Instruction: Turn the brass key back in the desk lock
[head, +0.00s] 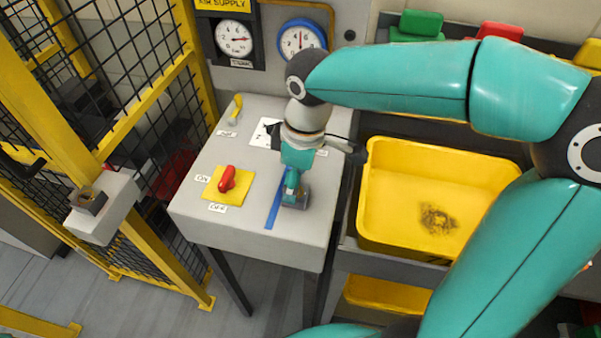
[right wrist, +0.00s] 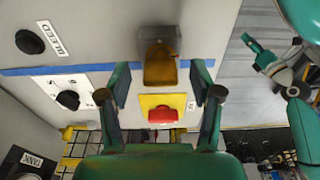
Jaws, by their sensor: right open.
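In the right wrist view the brass key (right wrist: 160,70) stands in a grey lock (right wrist: 156,33) on the desk, beyond a blue stripe. My right gripper (right wrist: 162,78) is open, with one finger on each side of the key and a gap on both sides. In the head view my right gripper (head: 291,186) points down at the desk top (head: 240,150) beside the blue stripe, and it hides the key there. A teal and grey gripper part, apparently my left gripper (right wrist: 270,62), shows at the right of the right wrist view; its jaw state is unclear.
A red switch (head: 227,179) on a yellow plate sits left of the blue stripe. A yellow-handled lever (head: 236,108) is at the desk's back left. A yellow bin (head: 400,190) stands right of the desk. A yellow-framed mesh fence (head: 110,130) stands at the left.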

